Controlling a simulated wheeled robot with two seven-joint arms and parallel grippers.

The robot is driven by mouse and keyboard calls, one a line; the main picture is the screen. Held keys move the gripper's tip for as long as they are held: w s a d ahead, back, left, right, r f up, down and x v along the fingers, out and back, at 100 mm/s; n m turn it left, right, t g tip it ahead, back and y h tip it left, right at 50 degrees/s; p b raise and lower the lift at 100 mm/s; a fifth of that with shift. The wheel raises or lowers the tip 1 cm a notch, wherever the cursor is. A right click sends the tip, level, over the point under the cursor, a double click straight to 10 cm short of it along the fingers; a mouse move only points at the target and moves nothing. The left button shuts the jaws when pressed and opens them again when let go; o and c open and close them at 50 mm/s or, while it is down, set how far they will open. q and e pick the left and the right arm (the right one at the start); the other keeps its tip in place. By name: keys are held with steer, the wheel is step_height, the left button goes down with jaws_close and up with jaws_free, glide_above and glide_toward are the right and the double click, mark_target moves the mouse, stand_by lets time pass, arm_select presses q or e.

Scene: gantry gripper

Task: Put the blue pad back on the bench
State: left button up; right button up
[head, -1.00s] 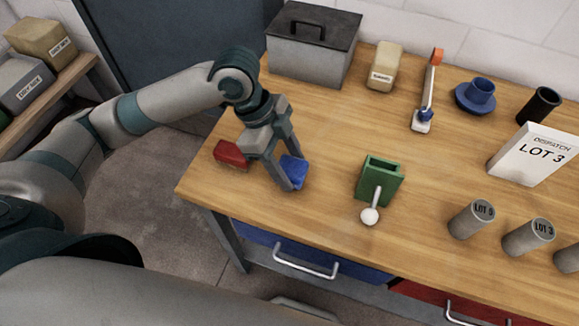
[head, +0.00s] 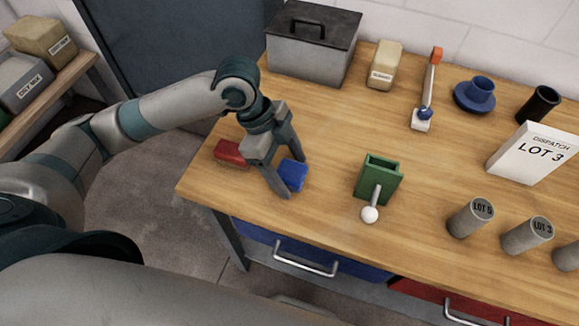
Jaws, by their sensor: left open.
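The blue pad (head: 293,175) lies on the wooden bench (head: 330,215) near its left end. My left gripper (head: 295,178) is open, its two fingers pointing down at the blue pad, one finger on the near side and one toward the far side. Whether the fingers touch the pad I cannot tell. A red pad (head: 230,153) lies just left of the gripper, partly hidden by it. My right gripper is not in the view.
A green holder with a white-knobbed lever (head: 380,180) stands right of the pad. A grey lidded box (head: 313,50) stands at the back. Grey cylinders (head: 470,217), a LOT 3 sign (head: 530,153) and a blue cup (head: 480,90) are farther right. Bench between pad and holder is clear.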

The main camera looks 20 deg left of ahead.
arm_select(q)
steer(key=shift+a+r, duration=0.15)
steer(key=shift+r, duration=0.2)
steer(key=b+v, duration=0.1)
steer(key=v, duration=1)
steer(key=shift+r, duration=0.25)
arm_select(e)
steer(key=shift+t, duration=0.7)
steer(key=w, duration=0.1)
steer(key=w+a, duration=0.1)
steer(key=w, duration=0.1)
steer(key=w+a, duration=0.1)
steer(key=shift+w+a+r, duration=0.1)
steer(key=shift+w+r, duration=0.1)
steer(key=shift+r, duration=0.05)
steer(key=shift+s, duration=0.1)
